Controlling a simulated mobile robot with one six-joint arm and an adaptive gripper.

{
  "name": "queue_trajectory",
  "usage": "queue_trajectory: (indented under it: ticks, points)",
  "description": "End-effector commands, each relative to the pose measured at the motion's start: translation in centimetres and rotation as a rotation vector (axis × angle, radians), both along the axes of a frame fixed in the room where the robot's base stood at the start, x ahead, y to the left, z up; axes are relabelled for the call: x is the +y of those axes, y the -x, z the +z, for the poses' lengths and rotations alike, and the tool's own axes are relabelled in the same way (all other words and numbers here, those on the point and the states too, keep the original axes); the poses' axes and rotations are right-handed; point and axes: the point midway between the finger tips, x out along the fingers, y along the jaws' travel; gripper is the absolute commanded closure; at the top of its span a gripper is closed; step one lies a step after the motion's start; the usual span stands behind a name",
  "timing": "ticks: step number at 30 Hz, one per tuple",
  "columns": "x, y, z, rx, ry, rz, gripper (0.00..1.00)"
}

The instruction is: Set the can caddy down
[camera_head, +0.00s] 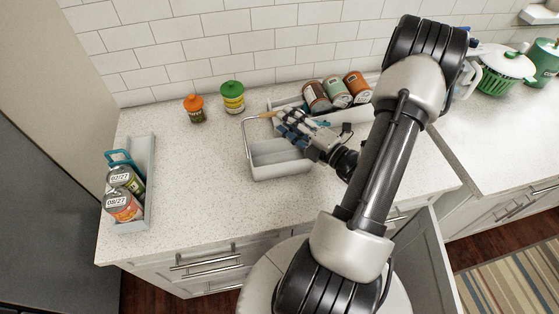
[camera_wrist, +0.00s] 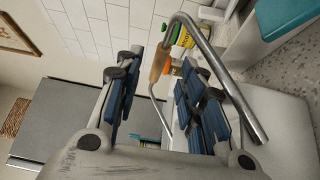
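The can caddy (camera_head: 282,172) is a light grey, open-topped bin with a metal wire handle and a wooden grip. In the head view it appears to rest on the speckled counter, upright, and no cans show in it. My gripper (camera_head: 292,122) is at the top of the handle, partly covering it. In the wrist view the blue-padded fingers of my gripper (camera_wrist: 162,98) stand apart, with a clear gap between them. The wooden grip (camera_wrist: 159,64) shows in that gap, beyond the pads; the handle's metal wire (camera_wrist: 228,85) passes by the right finger.
A grey tray (camera_head: 146,190) with two date-labelled cans stands at the counter's left end. An orange-lidded jar (camera_head: 194,109) and a green-lidded jar (camera_head: 232,97) stand by the wall. Several cans (camera_head: 338,92) lie in a rack behind my gripper. Counter left of the caddy is clear.

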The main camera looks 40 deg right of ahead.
Motion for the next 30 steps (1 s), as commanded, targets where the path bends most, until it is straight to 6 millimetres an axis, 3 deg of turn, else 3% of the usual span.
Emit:
queue_trajectory:
  ticks: [5,15,23,30]
  points:
    - [0.2,-1.2,0.0,0.000,0.003,0.003,0.64]
    - [0.9,-5.5,0.1,-0.001,0.003,0.003,0.64]
    - [0.8,-5.7,0.2,0.000,0.001,0.000,0.64]
    - [0.8,-5.6,0.2,0.000,0.001,0.000,0.80]
